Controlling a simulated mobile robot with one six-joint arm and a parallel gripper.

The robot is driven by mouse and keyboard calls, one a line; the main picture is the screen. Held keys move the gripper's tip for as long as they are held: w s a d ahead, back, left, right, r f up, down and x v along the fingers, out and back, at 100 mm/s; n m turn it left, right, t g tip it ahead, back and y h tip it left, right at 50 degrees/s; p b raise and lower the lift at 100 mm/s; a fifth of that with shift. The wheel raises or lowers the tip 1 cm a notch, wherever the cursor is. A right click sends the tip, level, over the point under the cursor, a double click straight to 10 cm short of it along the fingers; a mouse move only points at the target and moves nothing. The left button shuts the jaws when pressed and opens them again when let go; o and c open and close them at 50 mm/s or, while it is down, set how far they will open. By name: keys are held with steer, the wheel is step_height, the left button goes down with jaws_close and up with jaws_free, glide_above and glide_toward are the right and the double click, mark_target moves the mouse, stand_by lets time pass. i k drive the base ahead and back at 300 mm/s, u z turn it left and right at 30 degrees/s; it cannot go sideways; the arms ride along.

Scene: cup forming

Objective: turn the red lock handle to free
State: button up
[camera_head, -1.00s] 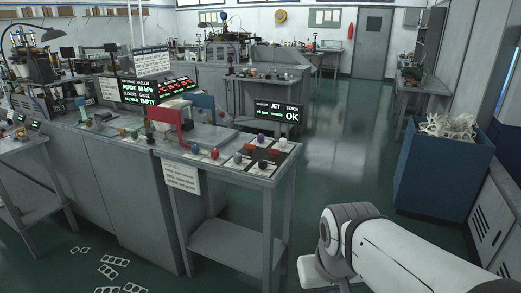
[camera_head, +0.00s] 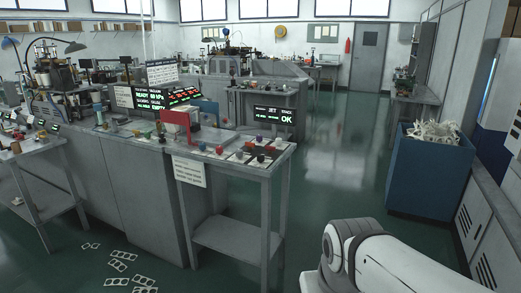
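A red upright bracket-like part (camera_head: 177,117) stands on the grey machine bench, just behind the small table at centre left. It may be the red lock handle, but it is too small to tell its shape or turn position. A blue panel (camera_head: 204,111) stands behind it to the right. My white arm link shows at the bottom right, well apart from the bench. My gripper is out of the picture, so its fingers and anything in them are hidden.
A small grey table (camera_head: 262,170) with several coloured knobs stands in front of the bench. A screen (camera_head: 274,115) reads OK. A blue bin (camera_head: 430,180) of white scrap stands at right. Perforated strips (camera_head: 120,262) lie on the floor. Green floor (camera_head: 335,165) is clear between table and bin.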

mark_target(269, 149)
steer(key=z, duration=0.35)
steer(key=i, duration=1.7)
steer(key=u, duration=0.55)
